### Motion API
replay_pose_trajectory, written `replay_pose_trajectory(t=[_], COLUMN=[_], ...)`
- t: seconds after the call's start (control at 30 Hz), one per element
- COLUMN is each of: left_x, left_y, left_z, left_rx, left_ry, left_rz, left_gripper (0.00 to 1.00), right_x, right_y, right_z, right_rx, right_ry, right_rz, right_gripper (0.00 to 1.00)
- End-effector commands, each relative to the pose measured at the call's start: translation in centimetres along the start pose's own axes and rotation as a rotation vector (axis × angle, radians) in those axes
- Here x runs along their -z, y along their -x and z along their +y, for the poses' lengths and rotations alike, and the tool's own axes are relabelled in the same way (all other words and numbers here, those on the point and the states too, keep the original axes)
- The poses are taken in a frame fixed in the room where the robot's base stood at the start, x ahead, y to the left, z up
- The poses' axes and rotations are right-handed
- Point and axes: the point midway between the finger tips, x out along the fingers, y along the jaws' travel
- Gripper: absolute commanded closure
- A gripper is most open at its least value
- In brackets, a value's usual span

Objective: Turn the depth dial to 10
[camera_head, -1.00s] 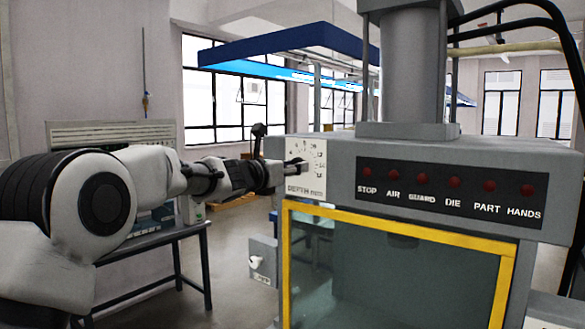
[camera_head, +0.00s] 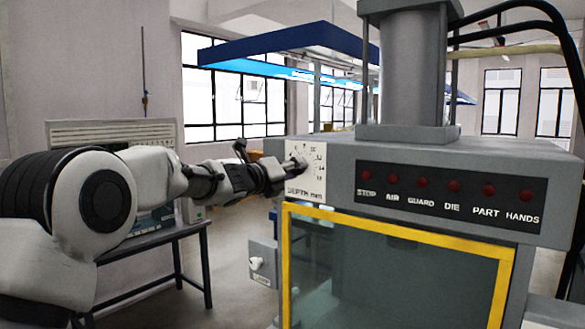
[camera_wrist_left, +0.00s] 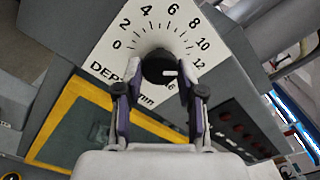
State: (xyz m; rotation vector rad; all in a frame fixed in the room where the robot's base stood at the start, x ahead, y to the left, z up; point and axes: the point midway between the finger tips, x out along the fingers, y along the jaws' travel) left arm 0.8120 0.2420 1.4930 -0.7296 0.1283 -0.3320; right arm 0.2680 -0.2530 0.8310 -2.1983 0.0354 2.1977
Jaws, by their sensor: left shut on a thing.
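The depth dial is a dark round knob (camera_wrist_left: 158,68) on a white scale plate (camera_wrist_left: 108,50) numbered from 0 upward, marked DEPTH mm. The plate (camera_head: 306,187) sits on the left end of the grey press head in the head view. The knob's short white mark points right in the wrist view, roughly toward the 12; the 14 is not readable. My left gripper (camera_wrist_left: 158,88) is shut on the knob, one finger on each side. In the head view, my left gripper (camera_head: 290,165) reaches the plate from the left and partly covers the dial. My right gripper is not in view.
A row of red lamps (camera_head: 454,186) on a black panel is right of the dial. A yellow-framed guard window (camera_head: 395,270) lies below. A small grey box (camera_head: 262,262) with a switch stands at lower left. A dark table (camera_head: 160,240) is behind my left arm.

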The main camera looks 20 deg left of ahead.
Motion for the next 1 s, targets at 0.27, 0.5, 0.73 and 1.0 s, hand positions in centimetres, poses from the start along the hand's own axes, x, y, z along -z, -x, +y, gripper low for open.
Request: replay_pose_trajectory(t=[0.27,0.5,0.73,1.0], left_x=[-0.16,-0.10,-0.07,-0.06], left_y=[0.01,0.01,0.01,0.01], left_z=[-0.16,-0.12,-0.09,-0.08], left_rx=[0.001,0.001,0.001,0.001], left_ry=[0.194,0.284,0.311,0.311], left_rz=[-0.001,0.000,-0.001,-0.001], left_gripper=[0.96,0.96,0.96,0.96], right_x=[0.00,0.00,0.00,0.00], right_y=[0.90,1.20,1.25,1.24], right_z=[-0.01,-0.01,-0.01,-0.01], right_rx=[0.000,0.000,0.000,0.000], right_ry=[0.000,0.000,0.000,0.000], right_rz=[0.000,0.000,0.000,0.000], right_gripper=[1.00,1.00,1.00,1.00])
